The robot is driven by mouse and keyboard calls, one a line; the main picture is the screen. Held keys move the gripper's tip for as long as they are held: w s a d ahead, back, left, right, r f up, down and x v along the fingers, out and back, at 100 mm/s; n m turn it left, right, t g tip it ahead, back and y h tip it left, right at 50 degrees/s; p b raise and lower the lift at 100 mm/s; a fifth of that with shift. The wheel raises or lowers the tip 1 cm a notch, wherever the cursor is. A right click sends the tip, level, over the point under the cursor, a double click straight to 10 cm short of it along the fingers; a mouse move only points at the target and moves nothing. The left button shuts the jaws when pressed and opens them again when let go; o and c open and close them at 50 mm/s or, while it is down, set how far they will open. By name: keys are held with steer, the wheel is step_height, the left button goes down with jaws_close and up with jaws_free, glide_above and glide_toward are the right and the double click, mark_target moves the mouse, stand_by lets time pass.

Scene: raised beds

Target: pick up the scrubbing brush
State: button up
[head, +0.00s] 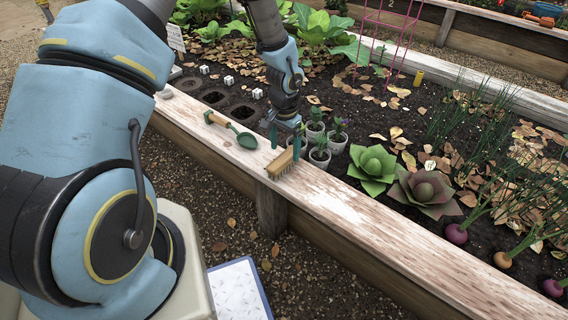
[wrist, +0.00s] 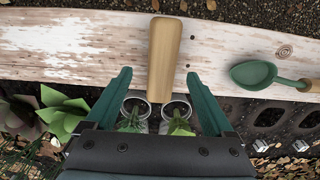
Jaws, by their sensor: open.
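The scrubbing brush (head: 283,164) lies on the whitewashed top plank of the raised bed, its wooden back up and pale bristles at its side. In the wrist view, its tan wooden back (wrist: 164,55) points lengthwise between my fingers. My gripper (head: 285,147) is open just above and beside the brush. In the wrist view the green fingers of my gripper (wrist: 158,76) stand on either side of the brush's near end, with gaps on both sides. I cannot tell how far the fingertips are above the plank.
A green trowel (head: 246,140) with a wooden handle lies on the plank to the left. Several small potted seedlings (head: 319,154) stand in the soil right behind the brush. Leafy rosettes (head: 374,165) grow to the right. The plank (head: 400,240) is clear toward the front right.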

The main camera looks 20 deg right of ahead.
mark_target(284, 157)
step_height(284, 157, down, 5)
steer(key=shift+w+a+r, duration=0.1)
steer(key=shift+r, duration=0.05)
jaws_close()
stand_by(0.7)
